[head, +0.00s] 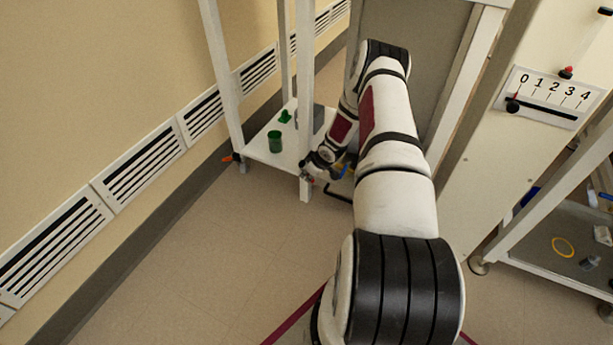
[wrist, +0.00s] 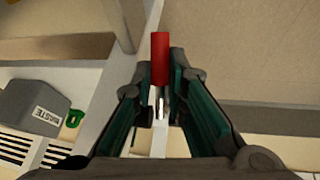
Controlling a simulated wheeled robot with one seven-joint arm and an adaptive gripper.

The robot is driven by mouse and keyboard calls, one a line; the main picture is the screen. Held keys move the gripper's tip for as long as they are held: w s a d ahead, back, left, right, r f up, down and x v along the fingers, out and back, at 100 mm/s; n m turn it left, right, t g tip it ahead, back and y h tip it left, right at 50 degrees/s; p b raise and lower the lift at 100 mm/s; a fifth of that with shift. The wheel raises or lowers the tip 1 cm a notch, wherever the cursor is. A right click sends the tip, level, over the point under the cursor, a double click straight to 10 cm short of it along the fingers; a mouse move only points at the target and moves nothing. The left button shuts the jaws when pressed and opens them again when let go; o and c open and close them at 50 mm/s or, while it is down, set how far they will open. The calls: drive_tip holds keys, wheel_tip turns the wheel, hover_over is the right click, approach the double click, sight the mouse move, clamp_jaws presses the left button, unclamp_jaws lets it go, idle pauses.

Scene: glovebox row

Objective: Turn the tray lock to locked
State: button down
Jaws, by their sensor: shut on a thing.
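A red handle (wrist: 160,58), which I take to be the tray lock's lever, stands between the fingertips of my gripper (wrist: 161,82) in the wrist view. My gripper is shut on it, with one dark finger on each side. The handle points straight up in that picture, in front of a pale frame post. In the head view my gripper (head: 311,174) is low at the near right post of a white shelf frame (head: 304,190). A small bit of red shows there. Most of the lock is hidden, and I cannot read its setting.
The low shelf (head: 258,152) holds a green cup (head: 275,142), a small green object (head: 285,116) and a grey box marked WASTE (wrist: 35,108). An orange-tipped piece (head: 232,158) is on the left post. A black bar (head: 338,194) juts near my gripper. Floor at left is clear.

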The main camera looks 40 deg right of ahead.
drive_tip(key=shift+w+t, duration=0.15)
drive_tip(key=shift+t, duration=0.15)
drive_tip(key=c, duration=1.6)
unclamp_jaws()
drive_tip(key=shift+f, duration=0.1)
